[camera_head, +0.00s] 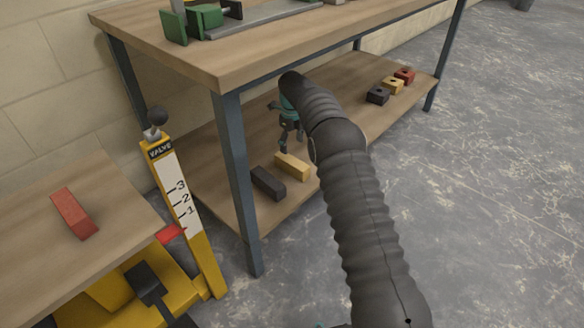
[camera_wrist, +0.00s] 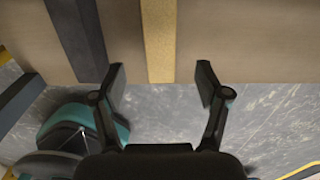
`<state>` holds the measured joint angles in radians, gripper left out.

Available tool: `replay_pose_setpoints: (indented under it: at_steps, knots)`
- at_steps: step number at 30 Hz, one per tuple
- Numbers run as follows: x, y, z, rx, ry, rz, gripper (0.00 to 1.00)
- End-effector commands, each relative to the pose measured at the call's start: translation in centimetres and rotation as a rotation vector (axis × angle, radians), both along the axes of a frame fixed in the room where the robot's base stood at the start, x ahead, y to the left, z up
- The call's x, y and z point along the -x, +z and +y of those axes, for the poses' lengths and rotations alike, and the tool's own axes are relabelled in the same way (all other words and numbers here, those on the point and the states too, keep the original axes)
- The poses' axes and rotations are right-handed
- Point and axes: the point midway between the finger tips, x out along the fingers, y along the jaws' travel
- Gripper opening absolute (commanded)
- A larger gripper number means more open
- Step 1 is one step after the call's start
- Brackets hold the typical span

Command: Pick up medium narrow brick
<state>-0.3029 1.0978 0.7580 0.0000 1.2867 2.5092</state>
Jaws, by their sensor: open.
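A narrow yellow brick (camera_head: 293,166) lies on the lower shelf, beside a narrow black brick (camera_head: 268,182). No label shows which is the medium one. In the wrist view, the yellow brick (camera_wrist: 158,40) runs up from the shelf's edge, in line with the gap between my fingers. The black brick (camera_wrist: 75,38) lies to its left, outside that gap. My gripper (camera_wrist: 161,76) is open and empty, with one fingertip toward each side of the yellow brick. In the head view, my gripper (camera_head: 288,128) hangs above the shelf beyond the yellow brick, partly hidden by my arm.
A red brick (camera_head: 73,213) lies on the left table. Small black (camera_head: 378,95), yellow (camera_head: 392,86) and red (camera_head: 404,76) blocks with holes sit farther along the shelf. The tabletop (camera_head: 270,52) and blue leg (camera_head: 237,180) bound the shelf space. A yellow valve post (camera_head: 185,215) stands left.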

Motion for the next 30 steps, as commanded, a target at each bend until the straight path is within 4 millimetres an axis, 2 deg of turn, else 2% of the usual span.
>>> replay_pose_setpoints:
  at_steps: [1,6,16,25,30]
  knots:
    - [0.0,-1.1,0.0,0.001,0.0,0.002,0.75]
    - [0.0,-3.4,0.0,0.0,0.001,0.001,0.75]
    - [0.0,-5.3,0.0,0.0,0.002,0.0,0.75]
    - [0.0,-9.3,0.0,0.0,0.002,0.0,0.75]
    - [0.0,-9.8,0.0,0.0,0.002,-0.001,0.75]
